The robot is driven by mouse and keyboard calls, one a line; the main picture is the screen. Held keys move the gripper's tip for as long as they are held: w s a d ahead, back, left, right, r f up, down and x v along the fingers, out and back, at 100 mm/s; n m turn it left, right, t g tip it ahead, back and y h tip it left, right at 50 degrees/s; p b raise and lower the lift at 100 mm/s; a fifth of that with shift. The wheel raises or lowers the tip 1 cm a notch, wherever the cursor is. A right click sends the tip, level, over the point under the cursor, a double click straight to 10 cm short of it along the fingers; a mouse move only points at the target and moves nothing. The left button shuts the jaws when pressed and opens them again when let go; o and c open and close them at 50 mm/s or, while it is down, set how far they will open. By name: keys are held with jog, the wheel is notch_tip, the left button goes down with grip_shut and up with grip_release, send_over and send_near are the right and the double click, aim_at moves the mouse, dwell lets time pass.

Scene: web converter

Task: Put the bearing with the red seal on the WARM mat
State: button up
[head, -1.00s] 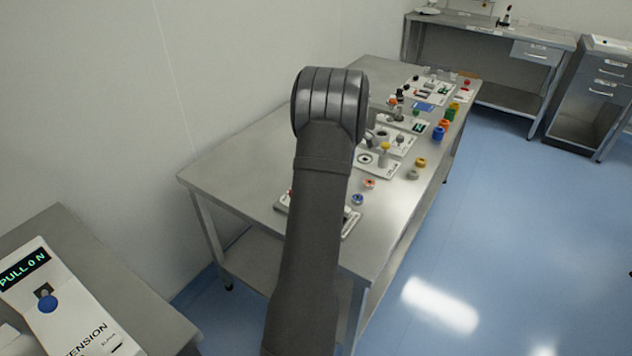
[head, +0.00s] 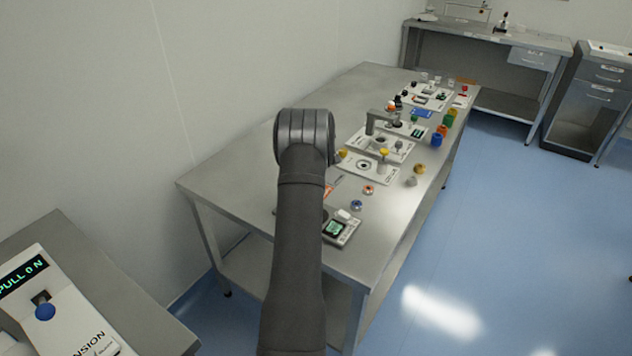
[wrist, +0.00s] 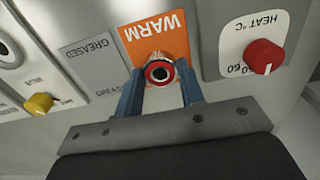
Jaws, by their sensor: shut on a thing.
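My gripper (wrist: 161,84) is shut on the bearing with the red seal (wrist: 150,74), which sits between its two blue fingertips in the wrist view. The bearing shows a red ring around a dark bore. The orange WARM mat (wrist: 166,44) is just beyond it, and the bearing overlaps the mat's near edge in the picture. I cannot tell whether the bearing touches the mat or hangs above it. In the head view a bit of the orange mat (head: 328,191) shows beside my arm, which hides my gripper and the held bearing.
A grey GREASED mat (wrist: 97,60) lies left of the WARM mat. A heat unit with a red knob (wrist: 264,56) stands to the right, and a yellow knob (wrist: 39,103) is at far left. In the head view, loose bearings (head: 356,205) lie right of my arm.

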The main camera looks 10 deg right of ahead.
jog(key=shift+f, duration=1.05)
jog(key=shift+f, duration=0.15)
jog(key=o, duration=1)
notch_tip(320, 180, up, 12)
jog(key=shift+r, duration=0.15)
